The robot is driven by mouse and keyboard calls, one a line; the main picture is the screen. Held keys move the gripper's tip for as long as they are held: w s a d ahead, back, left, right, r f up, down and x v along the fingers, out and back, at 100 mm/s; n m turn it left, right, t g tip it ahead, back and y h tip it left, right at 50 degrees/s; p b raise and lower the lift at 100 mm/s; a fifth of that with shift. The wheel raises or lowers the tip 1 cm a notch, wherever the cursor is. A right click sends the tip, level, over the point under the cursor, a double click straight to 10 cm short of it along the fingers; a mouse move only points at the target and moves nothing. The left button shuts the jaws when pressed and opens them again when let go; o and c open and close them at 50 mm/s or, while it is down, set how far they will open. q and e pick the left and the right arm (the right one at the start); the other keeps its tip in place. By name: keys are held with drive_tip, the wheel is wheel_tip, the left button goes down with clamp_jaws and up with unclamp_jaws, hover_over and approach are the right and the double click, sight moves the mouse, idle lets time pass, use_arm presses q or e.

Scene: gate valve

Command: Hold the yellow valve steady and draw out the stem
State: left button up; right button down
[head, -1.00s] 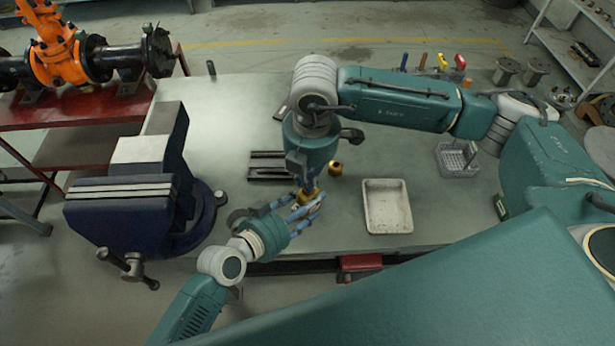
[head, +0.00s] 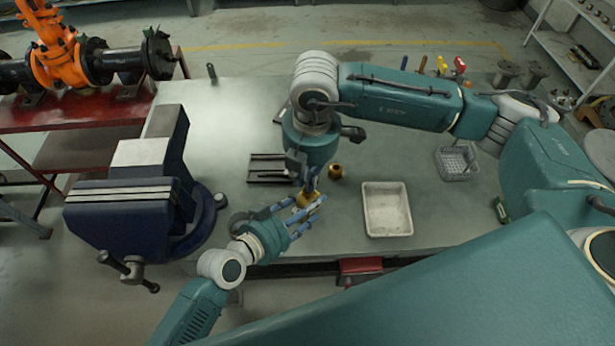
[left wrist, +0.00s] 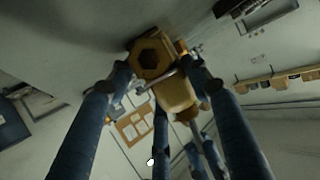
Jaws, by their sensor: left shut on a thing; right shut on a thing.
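The yellow valve (head: 301,202) is held just above the bench. In the left wrist view the valve (left wrist: 176,92) shows a hexagonal open end facing the camera. My left gripper (head: 304,211) comes in from the lower left, its blue fingers closed around the valve body; those fingers also flank it in the left wrist view. My right gripper (head: 310,187) reaches down from above, closed right at the valve's upper side. The stem is mostly hidden between the right fingers, so I cannot tell how far out it is.
A small brass part (head: 335,170) stands on the bench (head: 330,230) close behind the hands. A dark slotted holder (head: 268,168) lies to the left, a white tray (head: 387,222) to the right and a wire basket (head: 456,162) beyond. A large blue vise (head: 125,205) stands at left.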

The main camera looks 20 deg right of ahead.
use_arm(q)
drive_tip(key=shift+s+f, duration=0.1)
drive_tip(key=shift+f, duration=0.05)
use_arm(e)
drive_tip(key=shift+w+r, duration=0.2)
drive_tip(key=shift+r, duration=1.3)
drive_tip(key=shift+s+r, duration=0.15)
drive_tip(key=shift+r, duration=0.85)
use_arm(q)
drive_tip(key=o, duration=1.6)
drive_tip(key=shift+c, duration=0.2)
